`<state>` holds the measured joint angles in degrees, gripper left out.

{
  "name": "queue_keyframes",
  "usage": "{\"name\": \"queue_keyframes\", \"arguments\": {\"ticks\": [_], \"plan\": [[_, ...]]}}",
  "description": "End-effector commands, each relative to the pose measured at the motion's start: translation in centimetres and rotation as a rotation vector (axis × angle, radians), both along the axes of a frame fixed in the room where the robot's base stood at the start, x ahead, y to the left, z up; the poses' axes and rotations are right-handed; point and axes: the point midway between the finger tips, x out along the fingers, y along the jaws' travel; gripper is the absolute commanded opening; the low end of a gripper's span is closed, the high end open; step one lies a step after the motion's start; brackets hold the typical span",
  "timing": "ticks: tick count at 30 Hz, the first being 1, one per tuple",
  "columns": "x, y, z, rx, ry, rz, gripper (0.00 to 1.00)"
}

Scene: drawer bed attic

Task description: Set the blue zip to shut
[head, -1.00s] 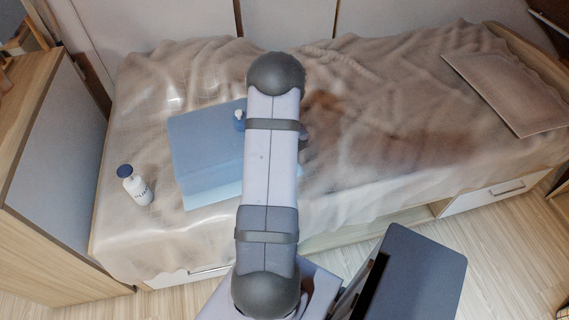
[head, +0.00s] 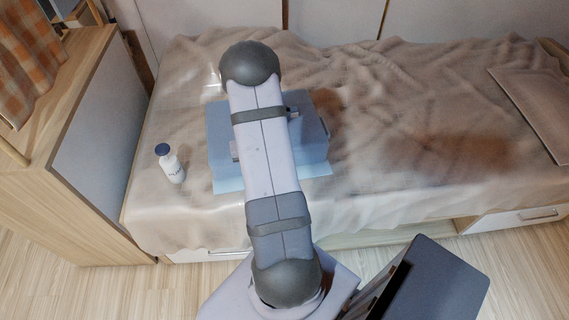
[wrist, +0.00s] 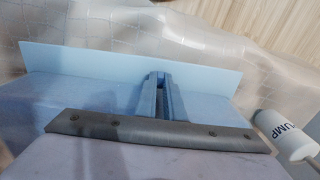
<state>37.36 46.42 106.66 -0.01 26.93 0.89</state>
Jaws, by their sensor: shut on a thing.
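A blue, box-like raised piece (head: 313,150) lies on a pale blue sheet (head: 228,186) on the bed. My arm crosses in front of it and hides its middle. In the wrist view the light blue sheet edge (wrist: 215,62) and a blue surface (wrist: 80,92) lie below my gripper (wrist: 160,82). Its fingers are close together, pointing down at the blue piece, near the sheet edge. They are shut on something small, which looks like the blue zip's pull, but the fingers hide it. I cannot make out the zip's track or how far along it the pull is.
A wooden cabinet (head: 85,150) borders the bed at left. The rumpled beige cover (head: 420,120) is clear to the right.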

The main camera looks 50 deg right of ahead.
Motion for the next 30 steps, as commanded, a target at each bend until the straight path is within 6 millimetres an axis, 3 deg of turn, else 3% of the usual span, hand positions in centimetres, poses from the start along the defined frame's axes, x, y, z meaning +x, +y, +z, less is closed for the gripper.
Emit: {"name": "queue_keyframes", "arguments": {"ticks": [6,12,27,28,30], "plan": [[3.6,4.5,0.1,-0.001,-0.001,0.006,0.00],[5.3,6.6,0.0,-0.001,-0.001,0.002,0.00],[5.9,7.3,0.0,0.000,-0.002,0.000,0.00],[5.9,7.3,0.0,0.000,-0.002,0.000,0.15],[5.9,7.3,0.0,0.000,-0.002,0.000,0.28]]}}
